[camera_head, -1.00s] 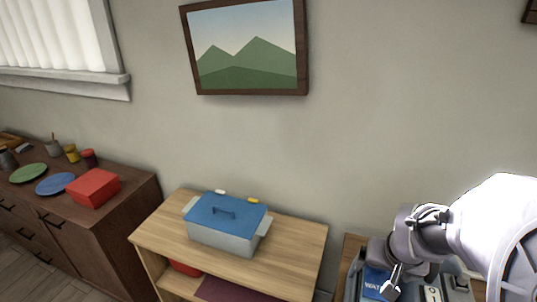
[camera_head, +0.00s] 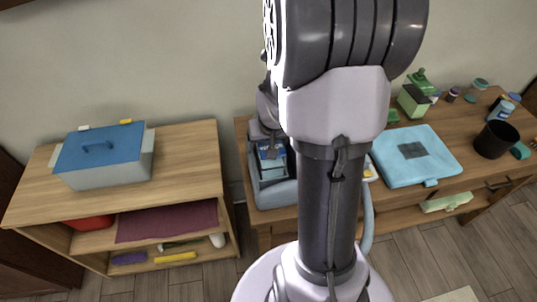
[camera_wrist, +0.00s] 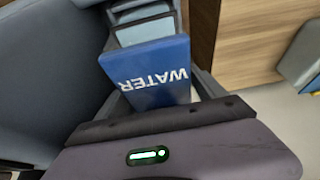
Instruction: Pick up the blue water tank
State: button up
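The blue water tank (camera_wrist: 152,68) shows large in the wrist view, with white "WATER" lettering upside down on its face. It sits in a grey-blue machine (camera_wrist: 45,60). In the head view the tank (camera_head: 271,152) is a small blue patch in the machine (camera_head: 277,196) at the left end of the right-hand desk, partly hidden by my arm. My gripper (camera_head: 270,143) is low over the machine, close to the tank. A dark plate with a green light fills the bottom of the wrist view and hides the tank's near edge. The fingers' opening and any contact are unclear.
A light wood shelf (camera_head: 190,150) with a blue-lidded box (camera_head: 104,157) stands left. Right of my arm, the desk (camera_head: 455,190) holds a light-blue case (camera_head: 417,155), a green grinder-like object (camera_head: 414,95), a black cup (camera_head: 496,139) and small jars.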

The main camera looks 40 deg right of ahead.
grip_shut()
jog(key=shift+r, duration=0.1)
